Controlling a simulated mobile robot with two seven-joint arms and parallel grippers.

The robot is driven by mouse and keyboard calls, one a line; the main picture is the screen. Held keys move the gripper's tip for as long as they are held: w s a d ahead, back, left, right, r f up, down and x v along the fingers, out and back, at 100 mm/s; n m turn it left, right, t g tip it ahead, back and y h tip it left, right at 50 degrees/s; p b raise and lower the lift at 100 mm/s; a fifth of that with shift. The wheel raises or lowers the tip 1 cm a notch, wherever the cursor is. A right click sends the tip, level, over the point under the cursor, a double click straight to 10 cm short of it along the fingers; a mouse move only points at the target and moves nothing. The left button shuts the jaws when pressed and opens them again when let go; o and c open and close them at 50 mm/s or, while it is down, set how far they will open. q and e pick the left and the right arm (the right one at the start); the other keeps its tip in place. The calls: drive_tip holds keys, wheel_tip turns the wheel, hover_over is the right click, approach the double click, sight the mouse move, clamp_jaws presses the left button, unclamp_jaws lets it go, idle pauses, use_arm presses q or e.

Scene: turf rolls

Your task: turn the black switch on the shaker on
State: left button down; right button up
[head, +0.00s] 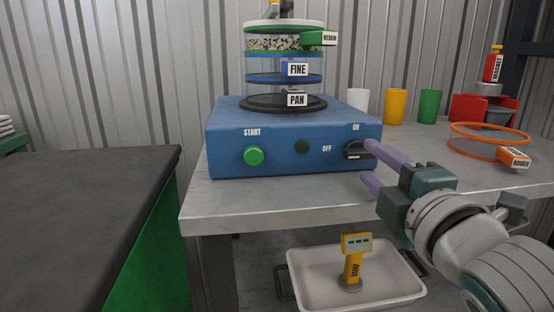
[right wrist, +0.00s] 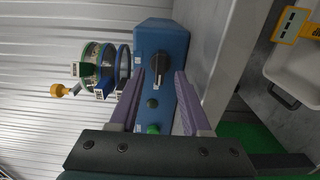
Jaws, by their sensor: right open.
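The shaker (head: 225,130) is a blue box on the grey table, with a stack of sieves on top. Its black switch (head: 355,151) is at the right end of the front face, with "ON" above it and "OFF" to its left. The switch's bar lies level, in line with "OFF". My right gripper (head: 369,163) is open in front of the switch, coming from the right. In the right wrist view the switch (right wrist: 160,63) shows between and beyond the two purple fingers (right wrist: 158,76), with nothing held. My left gripper is out of view.
A green start button (head: 253,155) and a dark round light (head: 302,147) share the front face. Cups (head: 396,106), an orange-rimmed sieve (head: 490,152) and red containers stand to the right. A white tray (head: 310,290) with a yellow-handled tool (head: 354,262) lies below the table.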

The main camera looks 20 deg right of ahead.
sight(358, 153)
drive_tip(key=shift+x, duration=1.25)
clamp_jaws()
